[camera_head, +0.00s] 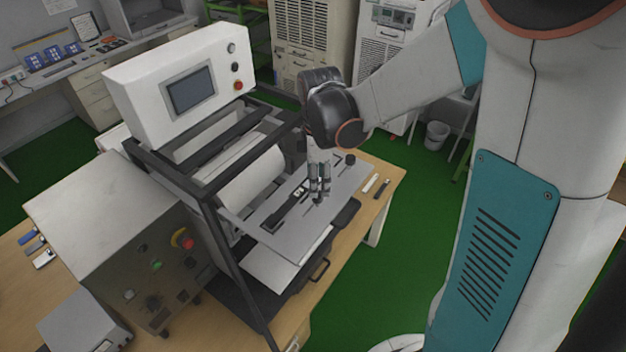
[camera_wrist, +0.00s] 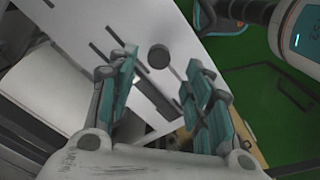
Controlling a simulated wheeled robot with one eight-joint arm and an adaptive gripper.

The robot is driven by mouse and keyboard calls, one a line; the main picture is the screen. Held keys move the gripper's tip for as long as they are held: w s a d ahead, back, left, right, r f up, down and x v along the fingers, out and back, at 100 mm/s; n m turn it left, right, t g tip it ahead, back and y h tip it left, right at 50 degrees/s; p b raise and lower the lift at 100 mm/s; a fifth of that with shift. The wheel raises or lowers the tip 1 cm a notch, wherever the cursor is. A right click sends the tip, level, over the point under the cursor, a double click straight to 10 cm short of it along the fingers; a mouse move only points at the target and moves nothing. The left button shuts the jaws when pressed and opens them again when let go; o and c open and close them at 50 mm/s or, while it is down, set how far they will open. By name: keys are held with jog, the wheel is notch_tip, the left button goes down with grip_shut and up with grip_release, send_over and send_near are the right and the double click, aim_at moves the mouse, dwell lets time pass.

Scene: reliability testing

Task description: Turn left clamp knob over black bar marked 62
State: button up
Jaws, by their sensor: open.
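The grey clamp plate (camera_head: 268,218) lies on the machine's front, with slots and a black bar (camera_head: 288,212) on it. A black knob (camera_head: 350,158) stands at the plate's far right end. My gripper (camera_head: 318,196) points down over the plate, right of the bar, and hides what is directly under it. In the wrist view my gripper (camera_wrist: 160,80) is open and empty, its teal-padded fingers spread apart. A round black knob (camera_wrist: 158,56) shows between the fingers, beyond the tips. I cannot tell whether the two views show the same knob. The marking 62 is not legible.
The black machine frame (camera_head: 215,225) with a white roll (camera_head: 250,180) stands behind the plate. A control box with a screen (camera_head: 190,92) is above it. A switch box (camera_head: 125,225) stands at left. Small items (camera_head: 370,183) lie on the wooden table edge.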

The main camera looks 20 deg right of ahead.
jog(key=shift+w+f, duration=0.1)
jog(key=shift+f, duration=2.35)
jog(key=shift+c, duration=0.6)
jog(key=c, duration=1)
